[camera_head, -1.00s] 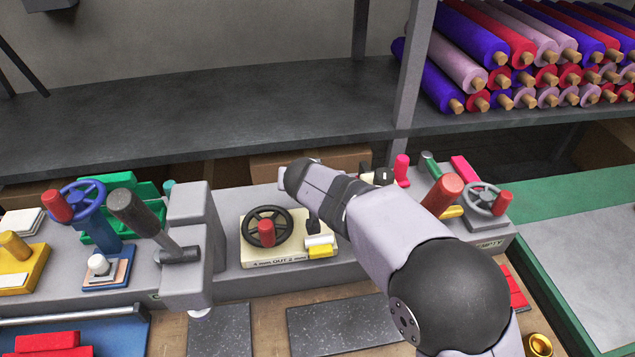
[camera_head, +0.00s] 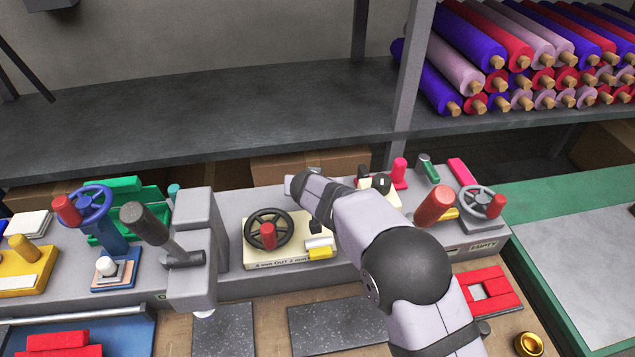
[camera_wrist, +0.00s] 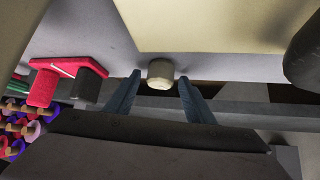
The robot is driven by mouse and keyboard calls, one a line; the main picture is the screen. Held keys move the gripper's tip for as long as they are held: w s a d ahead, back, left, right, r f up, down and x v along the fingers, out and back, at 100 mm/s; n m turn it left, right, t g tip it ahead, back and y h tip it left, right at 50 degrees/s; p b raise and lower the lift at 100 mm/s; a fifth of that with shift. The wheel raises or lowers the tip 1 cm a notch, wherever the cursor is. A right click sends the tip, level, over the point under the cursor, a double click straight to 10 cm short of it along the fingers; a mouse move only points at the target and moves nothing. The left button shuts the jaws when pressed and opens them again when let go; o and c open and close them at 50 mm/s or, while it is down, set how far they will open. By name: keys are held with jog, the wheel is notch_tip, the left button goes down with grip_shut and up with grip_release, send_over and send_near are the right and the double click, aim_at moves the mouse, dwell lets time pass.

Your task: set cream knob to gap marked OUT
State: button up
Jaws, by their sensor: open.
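A small cream knob (camera_wrist: 160,73) shows in the wrist view between my gripper's two blue-grey fingers (camera_wrist: 160,95). The fingers are open, one on each side of it, with clear space between. Whether the fingertips are level with the knob is unclear. Part of a cream panel (camera_wrist: 205,25) fills the top of the wrist view. In the head view, a cream plate (camera_head: 262,256) has lettering along its front edge, including OUT. It carries a black handwheel (camera_head: 250,220) with a red grip. My arm hides the fingers and this knob in the head view.
A pink-red part (camera_head: 399,172), a red-handled lever (camera_head: 434,205) and a grey handwheel (camera_head: 484,203) stand right of my arm. A dark-handled lever (camera_head: 145,224) stands left.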

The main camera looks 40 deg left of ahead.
jog(key=shift+w+f, duration=0.2)
jog(key=c, duration=1.1)
jog(key=shift+o, duration=0.2)
jog(key=shift+n+g+y, duration=0.4)
jog(key=shift+n+y, duration=0.2)
jog(key=shift+n, duration=0.2)
jog(key=o, duration=1.1)
jog(key=shift+c, duration=0.2)
